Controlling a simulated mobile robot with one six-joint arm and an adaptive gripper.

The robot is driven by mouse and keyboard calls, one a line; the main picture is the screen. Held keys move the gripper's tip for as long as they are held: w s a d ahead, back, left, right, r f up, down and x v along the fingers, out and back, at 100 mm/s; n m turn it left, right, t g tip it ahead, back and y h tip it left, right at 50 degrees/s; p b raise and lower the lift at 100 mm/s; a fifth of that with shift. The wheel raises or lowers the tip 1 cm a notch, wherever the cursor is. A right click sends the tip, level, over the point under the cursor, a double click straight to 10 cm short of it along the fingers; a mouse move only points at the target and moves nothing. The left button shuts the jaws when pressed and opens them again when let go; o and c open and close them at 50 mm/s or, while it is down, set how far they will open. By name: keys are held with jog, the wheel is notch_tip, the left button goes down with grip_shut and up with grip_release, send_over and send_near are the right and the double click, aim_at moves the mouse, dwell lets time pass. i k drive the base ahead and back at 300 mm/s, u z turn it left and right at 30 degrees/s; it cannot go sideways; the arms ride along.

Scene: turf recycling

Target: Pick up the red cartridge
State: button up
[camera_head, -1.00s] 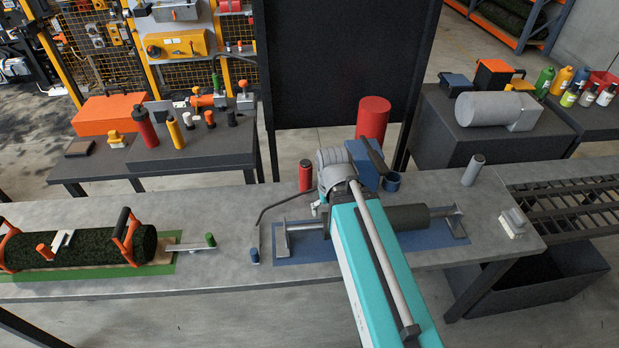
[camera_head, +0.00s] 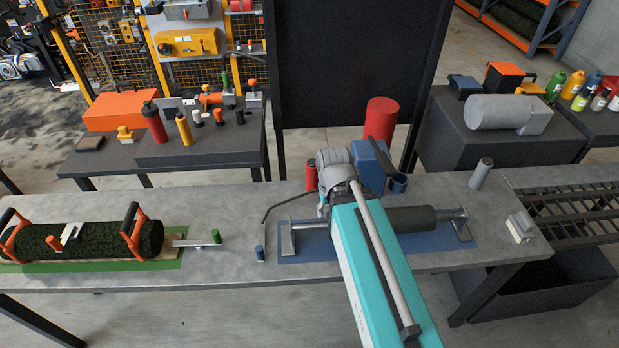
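A small red cylinder with a dark top (camera_head: 311,176), likely the red cartridge, stands upright at the back edge of the grey workbench (camera_head: 215,265), just left of my wrist. A similar red cylinder with a black cap (camera_head: 154,122) stands on the dark table behind; I cannot tell for sure which one is the cartridge. My teal arm reaches forward over the bench. My gripper (camera_head: 323,208) is mostly hidden behind my wrist, close to the near red cylinder. Whether its fingers are open, or touch that cylinder, cannot be seen.
A dark roller (camera_head: 410,219) lies on a blue mat under my arm. A green turf roll (camera_head: 75,242) with orange handles lies at left. A large red cylinder (camera_head: 380,119) is farther back.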

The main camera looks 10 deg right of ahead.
aim_at(311, 172)
jog(key=u, duration=0.05)
jog(key=k, duration=1.4)
jog(key=z, duration=0.8)
jog(key=i, duration=1)
jog(key=u, duration=0.05)
